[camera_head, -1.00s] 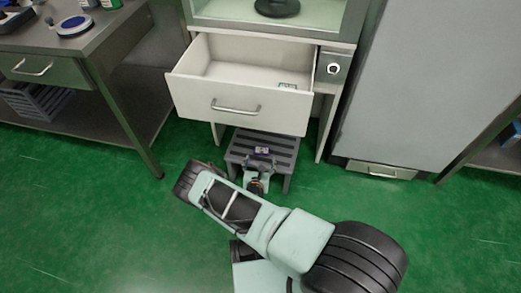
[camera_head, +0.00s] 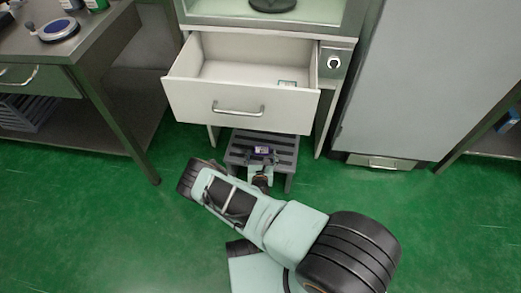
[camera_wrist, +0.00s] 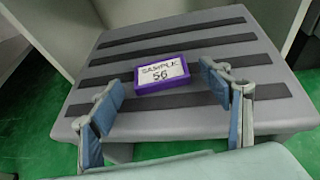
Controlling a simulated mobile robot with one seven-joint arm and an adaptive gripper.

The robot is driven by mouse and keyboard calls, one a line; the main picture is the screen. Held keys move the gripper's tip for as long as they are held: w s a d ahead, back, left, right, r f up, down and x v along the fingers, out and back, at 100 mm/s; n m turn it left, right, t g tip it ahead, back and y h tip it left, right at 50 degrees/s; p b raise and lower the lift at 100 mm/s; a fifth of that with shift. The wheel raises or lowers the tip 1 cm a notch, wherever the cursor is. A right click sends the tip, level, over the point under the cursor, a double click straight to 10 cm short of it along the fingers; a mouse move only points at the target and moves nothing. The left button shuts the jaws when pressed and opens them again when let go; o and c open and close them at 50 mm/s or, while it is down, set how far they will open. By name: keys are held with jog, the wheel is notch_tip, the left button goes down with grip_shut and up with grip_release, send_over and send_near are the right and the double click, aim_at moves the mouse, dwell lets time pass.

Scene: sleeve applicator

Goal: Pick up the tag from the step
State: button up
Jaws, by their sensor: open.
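The tag (camera_wrist: 162,73) is a small purple block with a white face reading "SAMPLE 56". It lies on the grey step (camera_wrist: 215,105), which has black strips across its top. In the head view the tag (camera_head: 262,151) is small, on the step (camera_head: 287,152) below the open drawer. My gripper (camera_wrist: 165,108) is open and empty in the wrist view, one finger to each side and a little nearer than the tag. The tag sits ahead of the fingertips, roughly centred between them. In the head view my arm hides part of the step's front.
An open white drawer (camera_head: 240,108) hangs out above the step, with a small item (camera_head: 287,84) inside. A metal table (camera_head: 125,95) stands at left and a grey cabinet (camera_head: 405,85) at right. Green floor (camera_head: 110,235) is clear around the step.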

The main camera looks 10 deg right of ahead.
jog(key=c, duration=1.1)
jog(key=shift+r, duration=0.15)
jog(key=shift+c, duration=0.2)
